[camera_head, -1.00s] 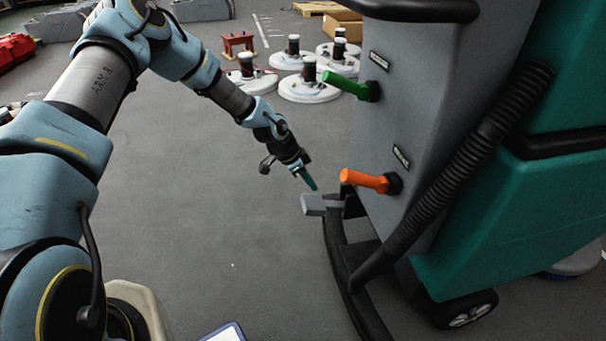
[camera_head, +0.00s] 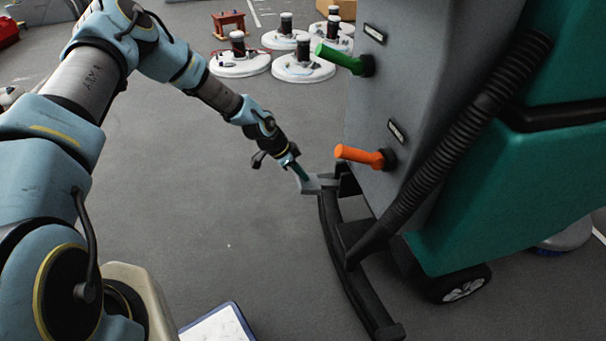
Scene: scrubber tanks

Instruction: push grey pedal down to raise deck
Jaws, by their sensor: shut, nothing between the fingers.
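The grey pedal (camera_head: 322,182) sticks out to the left from the lower back of the scrubber machine (camera_head: 415,130), just above the curved black squeegee bar. My gripper (camera_head: 303,175) is shut and empty, pointing down and to the right. Its teal fingertips are at the pedal's left end and overlap it in the picture. I cannot tell for sure whether they press on it. The deck itself is not clearly visible.
An orange lever (camera_head: 358,155) is above the pedal, and a green lever (camera_head: 340,59) is higher up. A ribbed black hose (camera_head: 470,125) runs down the machine. Several round white scrubber heads (camera_head: 303,66) stand behind.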

